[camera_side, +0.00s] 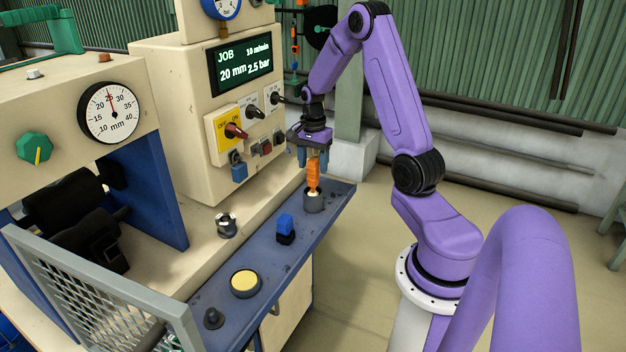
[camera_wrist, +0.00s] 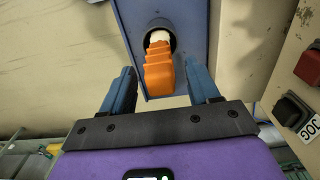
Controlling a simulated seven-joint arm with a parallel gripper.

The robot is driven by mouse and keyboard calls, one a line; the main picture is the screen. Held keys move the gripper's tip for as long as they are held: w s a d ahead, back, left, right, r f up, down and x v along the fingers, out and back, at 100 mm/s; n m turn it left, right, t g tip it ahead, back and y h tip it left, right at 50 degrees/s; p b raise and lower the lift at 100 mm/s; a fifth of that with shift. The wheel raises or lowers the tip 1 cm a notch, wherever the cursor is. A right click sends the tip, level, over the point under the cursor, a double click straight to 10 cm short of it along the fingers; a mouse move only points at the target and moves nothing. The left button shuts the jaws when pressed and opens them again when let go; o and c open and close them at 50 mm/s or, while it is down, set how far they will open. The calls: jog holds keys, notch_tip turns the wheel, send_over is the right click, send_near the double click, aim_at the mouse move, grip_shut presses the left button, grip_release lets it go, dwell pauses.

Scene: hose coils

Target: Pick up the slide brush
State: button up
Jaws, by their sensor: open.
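The slide brush (camera_side: 313,175) has an orange ridged handle and a pale lower end. It stands upright in a dark grey cup (camera_side: 314,203) at the far end of the blue shelf. In the wrist view the orange handle (camera_wrist: 159,72) points toward me, with the pale part inside the round cup mouth (camera_wrist: 151,30). My gripper (camera_side: 311,161) is directly above the cup, pointing down, its blue fingers on either side of the handle's upper part. In the wrist view my gripper (camera_wrist: 159,66) is open, with gaps visible on both sides of the handle.
The blue shelf (camera_side: 262,262) also holds a blue block with a black base (camera_side: 285,228), a yellow-topped round pad (camera_side: 245,283) and a dark knob (camera_side: 213,318). The control box with switches (camera_side: 232,130) stands close to the left of my gripper. Open floor lies right of the shelf.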

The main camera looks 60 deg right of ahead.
jog(key=shift+f, duration=0.85)
jog(key=shift+c, duration=0.3)
jog(key=c, duration=1)
